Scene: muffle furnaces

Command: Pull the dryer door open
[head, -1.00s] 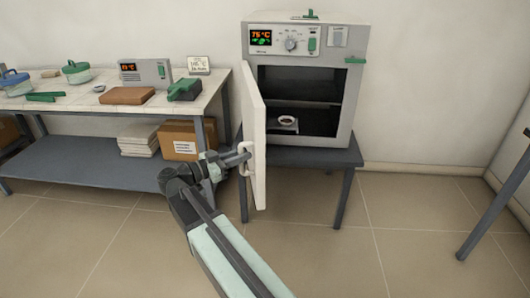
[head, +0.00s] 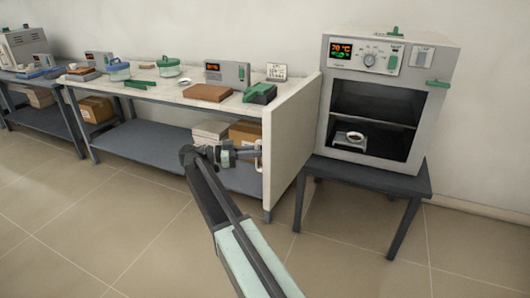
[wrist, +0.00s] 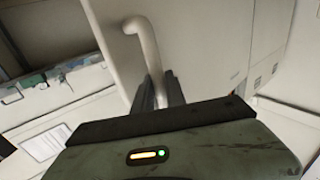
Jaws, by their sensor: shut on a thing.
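The dryer (head: 436,110) is a grey box on a dark stand, right of centre in the head view. Its white door (head: 292,135) stands wide open, swung out to the left of the opening. Inside, a small dish with dark contents (head: 352,137) sits on a light block on the chamber floor. My gripper (head: 254,154) is shut on the door's pale handle (head: 260,156) at the door's left edge. In the wrist view the curved handle (wrist: 147,42) runs down between the dark fingers (wrist: 160,92).
A workbench (head: 175,95) left of the door carries a brown block (head: 207,92), a grey device with a display (head: 228,73) and green-lidded pots. Cardboard boxes stand on its lower shelf. The tiled floor (head: 130,215) in front is clear.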

